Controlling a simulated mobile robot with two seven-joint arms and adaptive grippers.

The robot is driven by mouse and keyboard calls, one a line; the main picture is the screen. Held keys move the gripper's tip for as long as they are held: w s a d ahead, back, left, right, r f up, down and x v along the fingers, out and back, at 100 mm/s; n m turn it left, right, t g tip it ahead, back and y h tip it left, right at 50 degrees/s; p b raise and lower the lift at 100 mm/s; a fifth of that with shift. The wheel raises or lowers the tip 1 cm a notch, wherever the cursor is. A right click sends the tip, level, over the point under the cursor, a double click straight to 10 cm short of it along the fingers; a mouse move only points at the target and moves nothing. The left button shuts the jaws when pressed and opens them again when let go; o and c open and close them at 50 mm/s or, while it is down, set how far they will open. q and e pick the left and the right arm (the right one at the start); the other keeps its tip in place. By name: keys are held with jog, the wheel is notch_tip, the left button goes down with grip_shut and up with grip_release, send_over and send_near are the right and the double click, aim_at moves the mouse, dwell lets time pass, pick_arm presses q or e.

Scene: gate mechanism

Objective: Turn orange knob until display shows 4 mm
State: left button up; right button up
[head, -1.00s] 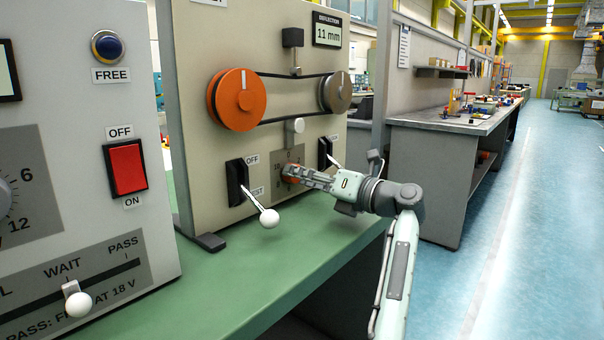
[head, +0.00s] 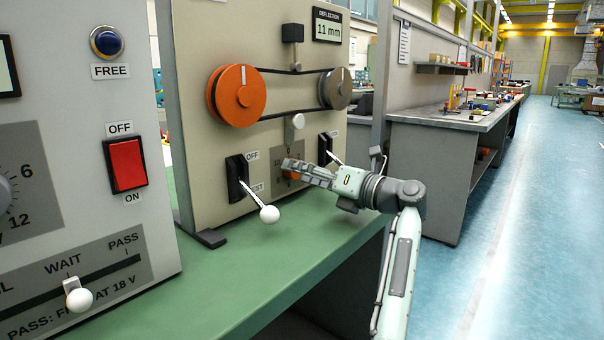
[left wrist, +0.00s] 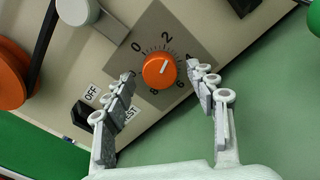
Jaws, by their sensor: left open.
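The small orange knob (left wrist: 158,73) sits on a grey dial plate (left wrist: 147,31) with numbers around it. Its white mark points up and slightly right in the left wrist view, toward the 2-to-4 side. In the head view the knob (head: 294,176) is partly hidden by my left gripper (head: 288,165). My left gripper is open, with its fingers (left wrist: 160,72) on either side of the knob; I cannot tell whether they touch it. The display (head: 328,27) reads 11 mm. My right gripper is not in view.
A large orange pulley (head: 236,96) and a grey pulley (head: 336,89) carry a black belt above. White-tipped levers (head: 269,214) stick out beside the dial. A grey panel with a red switch (head: 127,164) stands at left. The green bench top (head: 240,270) is clear in front.

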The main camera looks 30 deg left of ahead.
pick_arm(q)
jog(key=d, duration=0.4)
jog(key=s+d, duration=0.1)
jog(key=d, duration=0.6)
jog(key=shift+s+d, duration=0.3)
jog(key=shift+s, duration=0.05)
